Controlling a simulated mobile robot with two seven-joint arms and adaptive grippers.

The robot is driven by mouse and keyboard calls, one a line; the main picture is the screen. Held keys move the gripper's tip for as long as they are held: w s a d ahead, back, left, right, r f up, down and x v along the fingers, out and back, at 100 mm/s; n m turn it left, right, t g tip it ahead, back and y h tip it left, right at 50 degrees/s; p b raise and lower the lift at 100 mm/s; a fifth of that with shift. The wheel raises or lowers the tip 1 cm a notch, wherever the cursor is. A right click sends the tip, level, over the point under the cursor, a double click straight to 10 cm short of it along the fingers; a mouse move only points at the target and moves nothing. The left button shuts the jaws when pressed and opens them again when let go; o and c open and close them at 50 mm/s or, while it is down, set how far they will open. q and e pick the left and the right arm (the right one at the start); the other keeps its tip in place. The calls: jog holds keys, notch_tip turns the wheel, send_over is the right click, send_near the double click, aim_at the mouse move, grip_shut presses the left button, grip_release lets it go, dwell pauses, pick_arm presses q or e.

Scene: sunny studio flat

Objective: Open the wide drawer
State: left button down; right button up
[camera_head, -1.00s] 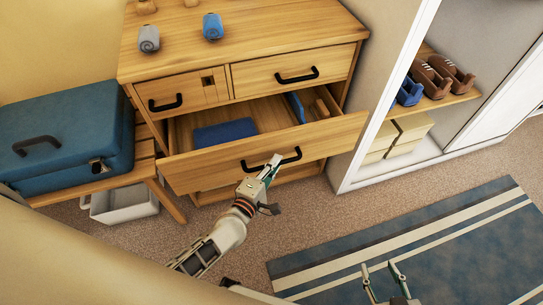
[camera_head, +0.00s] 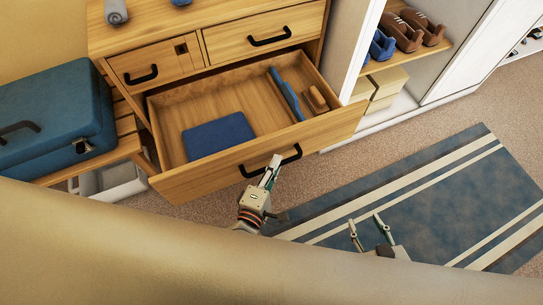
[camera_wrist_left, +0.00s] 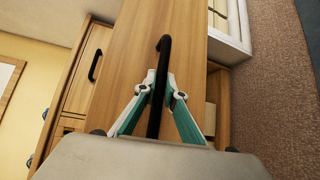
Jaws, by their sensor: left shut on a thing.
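The wide drawer (camera_head: 262,161) is the lower, full-width one of the wooden dresser, and it stands well out. My right gripper (camera_head: 366,228) is open and empty above the rug.
Two smaller drawers (camera_head: 265,37) above are shut. A blue suitcase (camera_head: 55,115) lies on a wooden bench at the left, with a grey bin (camera_head: 110,180) below. An open shoe cabinet (camera_head: 400,70) stands at the right. A striped rug (camera_head: 430,195) covers the floor.

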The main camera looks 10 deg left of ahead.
pick_arm(q)
jog(key=shift+s+d, duration=0.2)
jog(key=shift+s, duration=0.05)
jog(key=c, duration=2.1)
grip_release()
